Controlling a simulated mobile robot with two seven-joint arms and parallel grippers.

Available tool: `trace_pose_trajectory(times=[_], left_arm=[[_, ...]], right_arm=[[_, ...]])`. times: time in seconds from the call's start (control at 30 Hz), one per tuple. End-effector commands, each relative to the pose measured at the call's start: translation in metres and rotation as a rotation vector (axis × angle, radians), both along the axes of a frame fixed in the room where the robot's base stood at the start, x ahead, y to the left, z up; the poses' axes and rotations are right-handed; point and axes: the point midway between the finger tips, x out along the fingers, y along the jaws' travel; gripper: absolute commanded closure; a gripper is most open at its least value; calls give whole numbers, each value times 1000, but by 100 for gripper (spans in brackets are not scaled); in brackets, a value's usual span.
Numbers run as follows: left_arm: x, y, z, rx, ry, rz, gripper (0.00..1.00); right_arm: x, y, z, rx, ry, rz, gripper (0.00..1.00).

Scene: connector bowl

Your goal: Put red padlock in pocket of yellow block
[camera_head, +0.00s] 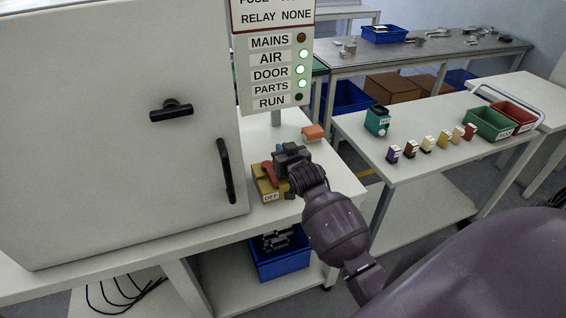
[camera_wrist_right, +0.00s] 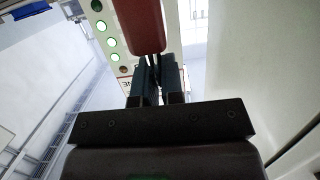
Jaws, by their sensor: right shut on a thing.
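My right gripper (camera_head: 290,158) is low over the yellow block (camera_head: 266,190), which carries an "OFF" label and sits on the white bench beside the cabinet. In the right wrist view its fingers (camera_wrist_right: 157,80) are close together, with the red padlock (camera_wrist_right: 140,25) at their tips. A red part (camera_head: 268,174) shows over the block, just left of the gripper; I cannot tell whether it is the padlock or part of the block. The pocket is hidden, so whether the padlock is inside it cannot be told. My left gripper is not in view.
A grey cabinet (camera_head: 110,130) with black handles stands close on the left. A sign with lamps (camera_head: 275,70) rises behind. An orange object (camera_head: 313,132) lies on the bench behind the gripper. A blue bin (camera_head: 280,256) is below. Several small blocks line the right table (camera_head: 400,173).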

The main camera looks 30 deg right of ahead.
Motion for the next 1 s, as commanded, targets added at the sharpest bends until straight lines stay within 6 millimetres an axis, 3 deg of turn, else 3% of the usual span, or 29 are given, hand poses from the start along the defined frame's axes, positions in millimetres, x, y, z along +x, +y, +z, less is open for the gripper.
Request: trace_pose_trajectory(times=[0.3, 0.77, 0.8, 0.9, 1.0], left_arm=[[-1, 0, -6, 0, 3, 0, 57], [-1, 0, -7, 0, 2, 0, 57], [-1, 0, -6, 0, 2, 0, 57], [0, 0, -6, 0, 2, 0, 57], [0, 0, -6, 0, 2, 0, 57]], right_arm=[[0, 0, -39, 0, 2, 0, 100], [0, 0, -45, 0, 0, 0, 100], [0, 0, -45, 0, 1, 0, 87], [0, 0, -44, 0, 1, 0, 72], [0, 0, -44, 0, 1, 0, 66]])
